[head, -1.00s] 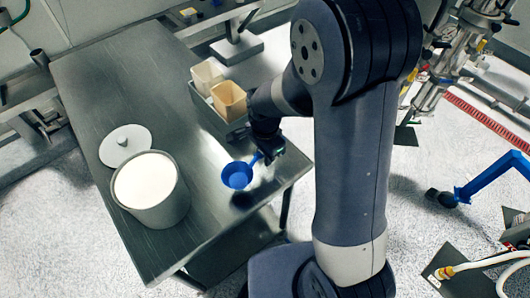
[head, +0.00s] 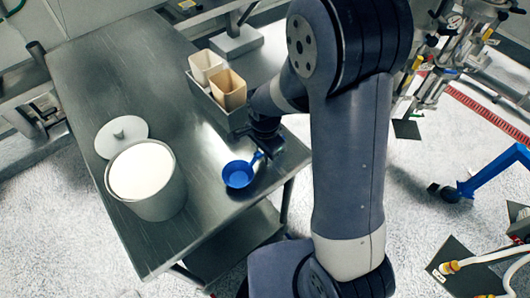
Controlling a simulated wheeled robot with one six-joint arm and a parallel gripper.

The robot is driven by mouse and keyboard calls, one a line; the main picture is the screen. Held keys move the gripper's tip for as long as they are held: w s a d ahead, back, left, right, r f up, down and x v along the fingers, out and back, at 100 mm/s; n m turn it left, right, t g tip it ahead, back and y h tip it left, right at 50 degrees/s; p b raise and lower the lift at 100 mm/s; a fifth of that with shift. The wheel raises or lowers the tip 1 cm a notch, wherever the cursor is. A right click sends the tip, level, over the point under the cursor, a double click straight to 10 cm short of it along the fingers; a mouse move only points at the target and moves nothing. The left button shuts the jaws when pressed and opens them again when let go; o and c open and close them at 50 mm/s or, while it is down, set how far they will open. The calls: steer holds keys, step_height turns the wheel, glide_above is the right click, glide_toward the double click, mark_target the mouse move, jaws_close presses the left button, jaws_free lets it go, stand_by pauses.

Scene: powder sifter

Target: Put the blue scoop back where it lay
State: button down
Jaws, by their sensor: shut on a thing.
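The blue scoop (head: 238,175) is at the near right part of the steel table (head: 160,235), bowl opening up. It sits on the table top or just above it; I cannot tell which. Its short handle points up and right toward my gripper (head: 263,150). My gripper is shut on the handle end; the fingertips are small and dark here, and my arm covers part of the view to the right.
A grey pot of white powder (head: 145,178) stands left of the scoop, with its round lid (head: 121,137) behind it. A grey tray (head: 222,112) with two beige containers (head: 229,90) stands behind my gripper. The table's right edge is close to the scoop.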

steer(key=shift+f+b, duration=0.45)
steer(key=shift+f, duration=0.15)
steer(key=c, duration=1.3)
jaws_free()
steer(key=shift+r, duration=0.1)
steer(key=shift+o, duration=0.2)
step_height(320, 180, up, 11)
steer(key=shift+f+b, duration=0.1)
steer(key=shift+b, duration=0.25)
steer(key=shift+f, duration=0.1)
step_height(320, 180, down, 10)
steer(key=shift+f+p, duration=0.1)
steer(key=shift+p, duration=0.6)
